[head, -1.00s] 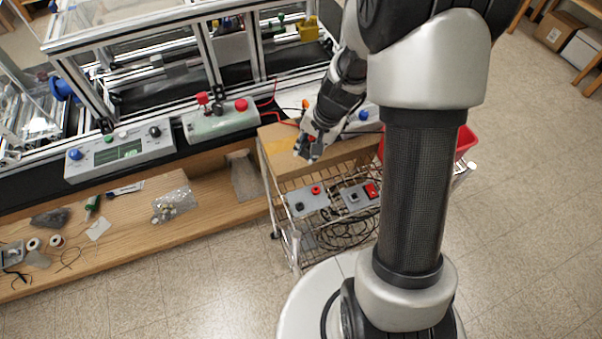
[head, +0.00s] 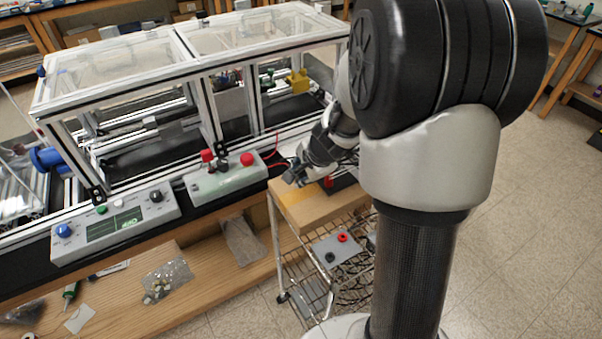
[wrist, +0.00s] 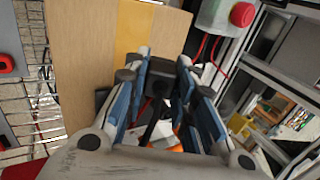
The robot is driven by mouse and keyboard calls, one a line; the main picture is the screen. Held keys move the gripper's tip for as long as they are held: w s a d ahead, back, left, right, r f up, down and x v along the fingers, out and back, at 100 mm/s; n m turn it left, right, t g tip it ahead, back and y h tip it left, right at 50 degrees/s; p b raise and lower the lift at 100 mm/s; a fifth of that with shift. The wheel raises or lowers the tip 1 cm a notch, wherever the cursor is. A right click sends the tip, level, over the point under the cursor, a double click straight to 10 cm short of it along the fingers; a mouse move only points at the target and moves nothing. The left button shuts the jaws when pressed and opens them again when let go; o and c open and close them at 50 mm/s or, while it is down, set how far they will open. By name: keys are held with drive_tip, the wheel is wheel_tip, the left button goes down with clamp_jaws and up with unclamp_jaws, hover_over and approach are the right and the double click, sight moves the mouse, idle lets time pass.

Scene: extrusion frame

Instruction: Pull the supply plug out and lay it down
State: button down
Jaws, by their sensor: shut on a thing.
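My gripper (head: 296,176) is over the back part of the cart's wooden top, near its yellow strip (head: 284,194). In the wrist view my gripper (wrist: 163,66) is shut on a small black body, which I take to be the supply plug (wrist: 159,86). A dark length, perhaps its cable, runs from it between the fingers. In the head view the held plug is too small and dark to make out clearly. The wooden top (wrist: 85,65) shows beyond the fingers in the wrist view. The socket cannot be picked out.
A control box with a red button (head: 225,182) and red leads stands left of my gripper, in front of the extrusion frame (head: 195,100). A box with a screen (head: 114,228) stands farther left.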

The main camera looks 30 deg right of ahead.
drive_tip(key=shift+f+b, duration=1.55)
drive_tip(key=shift+f, duration=0.45)
drive_tip(key=c, duration=1.2)
unclamp_jaws()
drive_tip(key=shift+c, duration=0.2)
drive_tip(key=v, duration=1.2)
